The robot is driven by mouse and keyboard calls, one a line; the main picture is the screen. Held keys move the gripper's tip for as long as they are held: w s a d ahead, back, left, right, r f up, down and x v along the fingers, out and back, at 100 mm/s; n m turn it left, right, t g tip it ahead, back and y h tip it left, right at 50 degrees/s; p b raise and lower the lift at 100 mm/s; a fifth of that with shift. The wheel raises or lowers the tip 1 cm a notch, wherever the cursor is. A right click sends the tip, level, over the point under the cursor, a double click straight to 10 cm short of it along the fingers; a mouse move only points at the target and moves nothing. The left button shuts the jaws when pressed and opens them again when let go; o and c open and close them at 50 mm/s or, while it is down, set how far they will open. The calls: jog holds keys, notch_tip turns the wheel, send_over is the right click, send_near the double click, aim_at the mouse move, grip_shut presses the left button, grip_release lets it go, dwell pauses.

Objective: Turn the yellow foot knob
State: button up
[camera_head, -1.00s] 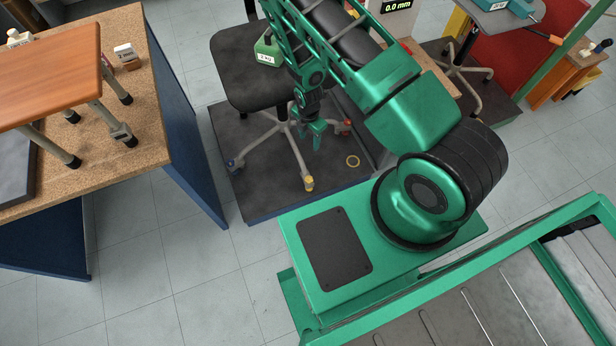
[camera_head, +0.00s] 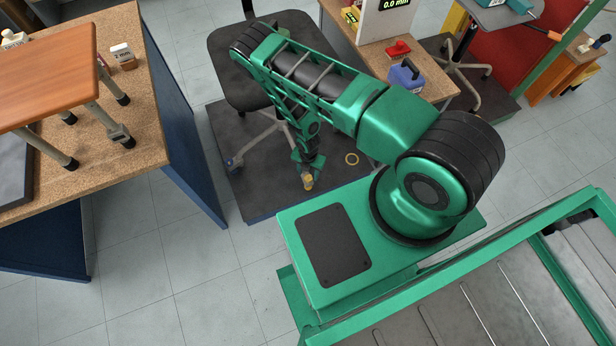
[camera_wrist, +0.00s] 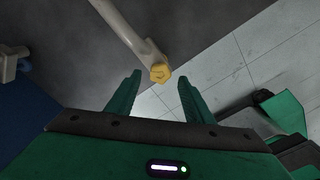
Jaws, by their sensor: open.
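The yellow foot knob (camera_wrist: 160,73) sits at the end of a pale chair leg (camera_wrist: 126,28) in the wrist view. It lies just beyond my open fingertips, roughly midway between them, and nothing is gripped. In the head view the yellow knob (camera_head: 308,182) shows on the dark mat, just below my gripper (camera_head: 308,165). In the wrist view my gripper (camera_wrist: 157,85) has its two green fingers spread apart. My arm hides part of the chair base in the head view.
A table with a blue container (camera_head: 405,77) is behind my arm.

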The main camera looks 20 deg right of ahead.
aim_at(308, 178)
jog(key=shift+f, duration=1.85)
jog(key=shift+c, duration=0.2)
jog(key=c, duration=1)
